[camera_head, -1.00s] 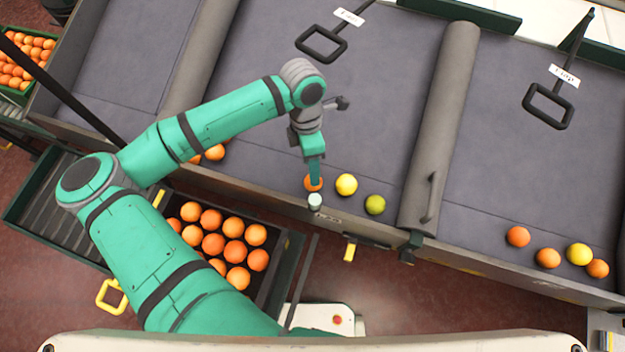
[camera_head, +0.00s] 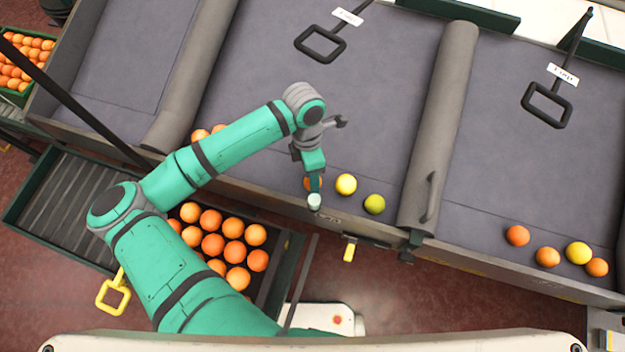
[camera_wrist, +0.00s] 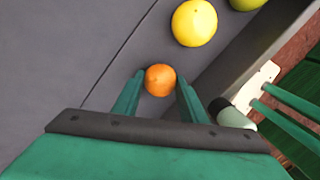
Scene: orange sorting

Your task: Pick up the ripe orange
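A ripe orange (camera_wrist: 160,80) lies on the grey sorting surface near its front edge. In the wrist view my gripper (camera_wrist: 157,88) is open, with one green finger on each side of the orange; I cannot tell whether they touch it. In the head view my gripper (camera_head: 313,178) points down over the orange (camera_head: 307,184), which is partly hidden behind it. A yellow fruit (camera_head: 346,184) and a green one (camera_head: 375,204) lie to the right of the orange; the yellow fruit also shows in the wrist view (camera_wrist: 194,23).
A pale cylinder (camera_head: 314,201) stands at the front edge close to my gripper. A crate (camera_head: 287,262) of oranges sits in front, below the surface. A grey roller-like divider (camera_head: 443,120) stands to the right, with several fruits beyond it. The surface behind the orange is clear.

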